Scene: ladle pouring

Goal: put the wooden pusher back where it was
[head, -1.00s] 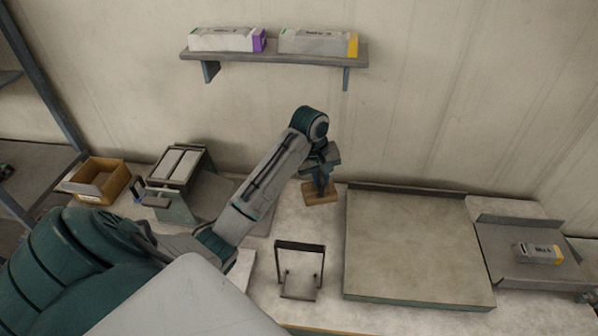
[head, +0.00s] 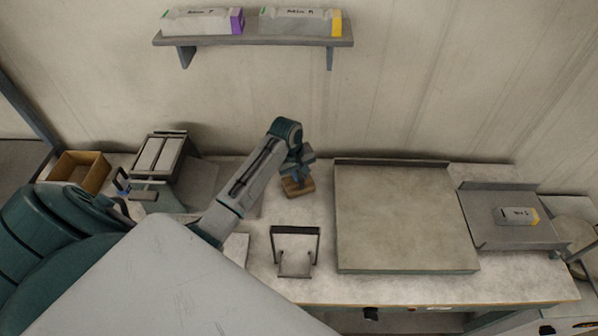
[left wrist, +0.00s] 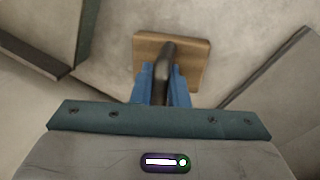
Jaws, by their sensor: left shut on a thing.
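The wooden pusher (head: 298,188) is a small brown wooden block with a dark handle. It is at the back of the worktop, left of the large flat plate. My left gripper (head: 297,172) is above it and shut on its handle. In the left wrist view the pusher's block (left wrist: 196,58) shows beyond the blue fingers (left wrist: 166,84), with the dark handle between them. Whether the block touches the worktop I cannot tell. My right gripper is not in view.
The large flat plate (head: 405,220) is right of the pusher. A dark wire stand (head: 295,250) is in front of it. A grey device (head: 160,165) and a wooden box (head: 80,172) are at the left. A tray (head: 510,238) with a carton (head: 516,216) is at the right. A shelf (head: 255,41) hangs above.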

